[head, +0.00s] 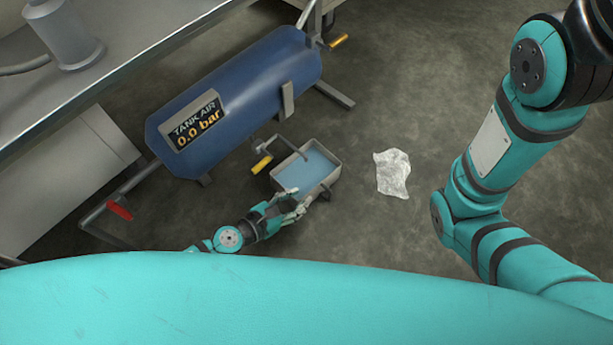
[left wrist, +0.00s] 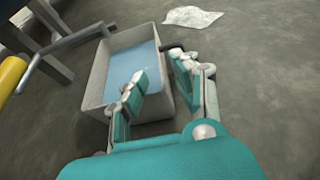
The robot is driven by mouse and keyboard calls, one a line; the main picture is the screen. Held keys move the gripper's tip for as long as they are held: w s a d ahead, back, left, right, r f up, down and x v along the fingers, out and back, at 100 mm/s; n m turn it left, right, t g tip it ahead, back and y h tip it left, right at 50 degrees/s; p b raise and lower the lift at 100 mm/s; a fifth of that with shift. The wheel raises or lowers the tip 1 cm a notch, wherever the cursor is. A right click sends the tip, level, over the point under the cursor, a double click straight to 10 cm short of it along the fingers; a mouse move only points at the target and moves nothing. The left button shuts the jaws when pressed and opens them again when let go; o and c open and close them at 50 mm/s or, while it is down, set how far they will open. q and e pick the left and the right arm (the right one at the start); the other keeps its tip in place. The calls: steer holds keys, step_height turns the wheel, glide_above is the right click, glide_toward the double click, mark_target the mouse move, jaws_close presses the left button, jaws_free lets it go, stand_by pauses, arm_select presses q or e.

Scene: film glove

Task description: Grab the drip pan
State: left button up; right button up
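The drip pan (head: 333,177) is a grey rectangular tray holding blue liquid, on the floor in front of the blue tank. It also shows in the left wrist view (left wrist: 97,88). My left gripper (head: 293,201) is at the pan's near corner. In the left wrist view, my left gripper (left wrist: 163,75) has its fingers apart, one over the inside of the pan and one outside its right wall. The wall passes between them, and I cannot tell whether either finger touches it. My right arm shows at the right in the head view, but its gripper is out of view.
A blue air tank (head: 235,100) reading 0.0 bar lies behind the pan. A pipe with a yellow-handled valve (head: 262,164) hangs by the pan's left side. A crumpled clear film (head: 392,172) lies to the right. A metal bench (head: 125,50) stands at upper left.

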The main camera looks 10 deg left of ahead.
mark_target(311, 191)
arm_select(q)
steer(key=shift+f+b+x, duration=0.15)
steer(key=shift+b+x, duration=0.15)
steer(key=shift+x, duration=1.2)
steer(key=shift+f+b+x, duration=0.15)
steer(key=shift+b+x, duration=0.15)
steer(key=shift+x, duration=1.2)
steer(key=shift+s+a, duration=0.1)
jaws_close()
